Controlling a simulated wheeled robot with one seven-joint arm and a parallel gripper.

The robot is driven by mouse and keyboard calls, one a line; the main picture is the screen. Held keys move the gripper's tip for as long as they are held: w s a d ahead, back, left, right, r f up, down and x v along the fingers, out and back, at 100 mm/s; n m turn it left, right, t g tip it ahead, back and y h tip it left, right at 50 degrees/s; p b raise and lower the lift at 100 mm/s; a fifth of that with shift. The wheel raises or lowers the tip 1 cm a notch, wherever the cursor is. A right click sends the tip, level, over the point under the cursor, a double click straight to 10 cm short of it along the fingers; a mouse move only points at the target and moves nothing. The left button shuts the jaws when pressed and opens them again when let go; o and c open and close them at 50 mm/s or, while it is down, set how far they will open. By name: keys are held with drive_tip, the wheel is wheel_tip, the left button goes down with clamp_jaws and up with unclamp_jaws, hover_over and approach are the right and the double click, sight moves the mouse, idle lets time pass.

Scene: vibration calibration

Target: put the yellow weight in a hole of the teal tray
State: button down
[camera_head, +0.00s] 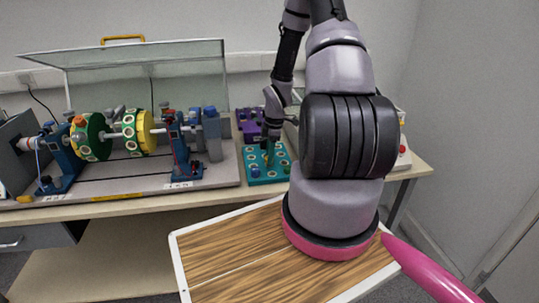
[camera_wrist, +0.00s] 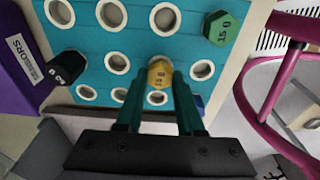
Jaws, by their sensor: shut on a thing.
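The yellow weight (camera_wrist: 159,74) is between the two fingers of my gripper (camera_wrist: 158,92), which is shut on it. In the wrist view the weight overlaps a white-rimmed hole of the teal tray (camera_wrist: 137,40); I cannot tell whether its lower end is in the hole or above it. The tray also shows in the head view (camera_head: 270,181), on the bench with my gripper (camera_head: 270,150) over it. There the yellow weight is too small to make out. Several other holes of the tray are empty.
A green weight (camera_wrist: 220,28) and a black weight (camera_wrist: 68,66) stand in the tray's outer holes. A blue piece (camera_wrist: 198,104) shows partly behind my finger. A purple sensors box (camera_wrist: 22,55) adjoins the tray. The rotor rig (camera_head: 130,135) fills the bench at left.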

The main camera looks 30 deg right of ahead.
drive_tip(key=shift+f, duration=0.55)
drive_tip(key=shift+c, duration=2.2)
unclamp_jaws()
wheel_tip(320, 180, up, 11)
drive_tip(key=d, duration=0.1)
drive_tip(key=shift+s+d+f, duration=0.15)
drive_tip(key=shift+s, duration=0.05)
